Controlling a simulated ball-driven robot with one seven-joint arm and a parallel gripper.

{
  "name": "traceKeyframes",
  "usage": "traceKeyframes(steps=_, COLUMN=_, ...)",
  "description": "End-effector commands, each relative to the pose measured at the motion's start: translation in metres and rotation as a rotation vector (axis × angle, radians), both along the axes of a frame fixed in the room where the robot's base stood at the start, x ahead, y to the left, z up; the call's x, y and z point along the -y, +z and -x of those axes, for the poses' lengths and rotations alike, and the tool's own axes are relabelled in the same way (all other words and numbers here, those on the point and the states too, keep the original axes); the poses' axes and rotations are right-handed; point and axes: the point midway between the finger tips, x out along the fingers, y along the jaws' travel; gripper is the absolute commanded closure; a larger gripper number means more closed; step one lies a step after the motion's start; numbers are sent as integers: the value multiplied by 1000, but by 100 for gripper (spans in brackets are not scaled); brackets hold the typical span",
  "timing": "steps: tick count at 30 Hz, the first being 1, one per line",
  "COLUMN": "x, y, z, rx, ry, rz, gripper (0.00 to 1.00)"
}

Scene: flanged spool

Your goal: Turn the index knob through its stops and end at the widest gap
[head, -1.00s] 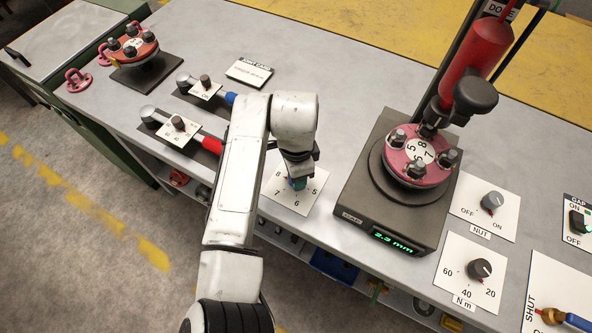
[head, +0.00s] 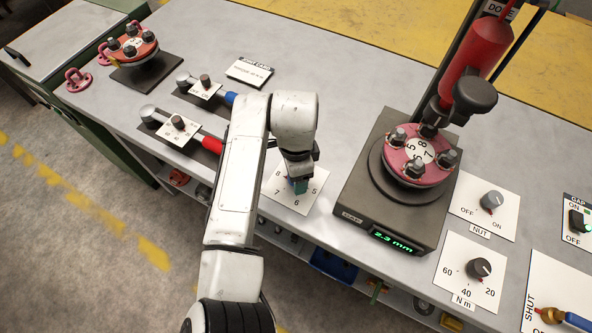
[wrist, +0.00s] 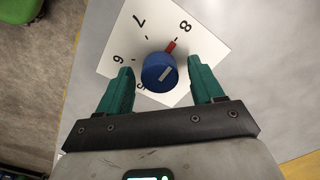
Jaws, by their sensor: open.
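The index knob (wrist: 159,72) is blue with a red pointer and sits on a white card (wrist: 135,40) marked 5, 6, 7 and 8. In the wrist view its pointer aims at the tick by the 8. My gripper (wrist: 161,66) is open, with one green finger on each side of the knob and gaps visible between. In the head view my gripper (head: 299,186) hides most of the knob over the card (head: 283,200). The pink flanged spool (head: 415,152) stands on a dark base whose green display (head: 393,243) reads 2.3 mm.
Right of the base are a NUT knob (head: 492,201), an N m knob (head: 479,268) and a GAP switch (head: 578,222). A red tool (head: 465,75) hangs above the spool. Two wrenches with knobbed cards and another spool (head: 134,44) lie to the left.

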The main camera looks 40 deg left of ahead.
Motion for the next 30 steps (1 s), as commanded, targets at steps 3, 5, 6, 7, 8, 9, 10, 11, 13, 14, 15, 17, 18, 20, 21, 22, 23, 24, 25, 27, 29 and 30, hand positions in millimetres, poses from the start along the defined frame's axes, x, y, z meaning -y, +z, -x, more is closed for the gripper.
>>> traceKeyframes(steps=3, x=0, y=0, z=0, rx=0, ry=0, rz=0, gripper=33)
traceKeyframes(steps=5, x=0, y=2, z=0, rx=0, ry=0, rz=0, gripper=33)
traceKeyframes(steps=6, x=0, y=4, z=0, rx=1, ry=1, rz=-1, gripper=33)
traceKeyframes(steps=7, x=0, y=7, z=0, rx=2, ry=0, rz=-1, gripper=33)
traceKeyframes(steps=8, x=-1, y=10, z=-1, rx=2, ry=0, rz=-2, gripper=33)
traceKeyframes(steps=9, x=-1, y=16, z=-1, rx=2, ry=0, rz=-2, gripper=33)
traceKeyframes(steps=10, x=-1, y=20, z=-1, rx=3, ry=0, rz=-3, gripper=33)
traceKeyframes(steps=11, x=-1, y=26, z=-1, rx=3, ry=0, rz=-3, gripper=33)
traceKeyframes(steps=13, x=-1, y=39, z=-1, rx=4, ry=1, rz=-4, gripper=33)
traceKeyframes(steps=14, x=-1, y=45, z=-1, rx=4, ry=0, rz=-4, gripper=33)
traceKeyframes(steps=15, x=-1, y=53, z=-1, rx=2, ry=0, rz=-3, gripper=33)
traceKeyframes(steps=17, x=-1, y=65, z=-1, rx=2, ry=-1, rz=-3, gripper=33)
traceKeyframes(steps=18, x=-1, y=72, z=-1, rx=2, ry=-1, rz=-3, gripper=33)
traceKeyframes(steps=20, x=0, y=82, z=-1, rx=2, ry=-1, rz=-3, gripper=33)
traceKeyframes(steps=21, x=0, y=87, z=-1, rx=1, ry=0, rz=-2, gripper=33)
traceKeyframes(steps=22, x=-1, y=91, z=-1, rx=2, ry=0, rz=-1, gripper=33)
traceKeyframes(steps=23, x=-1, y=95, z=-1, rx=2, ry=0, rz=-1, gripper=33)
traceKeyframes(steps=24, x=0, y=99, z=-1, rx=1, ry=0, rz=-2, gripper=33)
traceKeyframes(steps=25, x=0, y=101, z=-1, rx=1, ry=0, rz=-2, gripper=33)
traceKeyframes(steps=27, x=0, y=105, z=0, rx=1, ry=0, rz=-1, gripper=33)
traceKeyframes(steps=29, x=0, y=107, z=0, rx=-1, ry=0, rz=1, gripper=33)
traceKeyframes(steps=30, x=0, y=108, z=0, rx=-1, ry=0, rz=1, gripper=33)
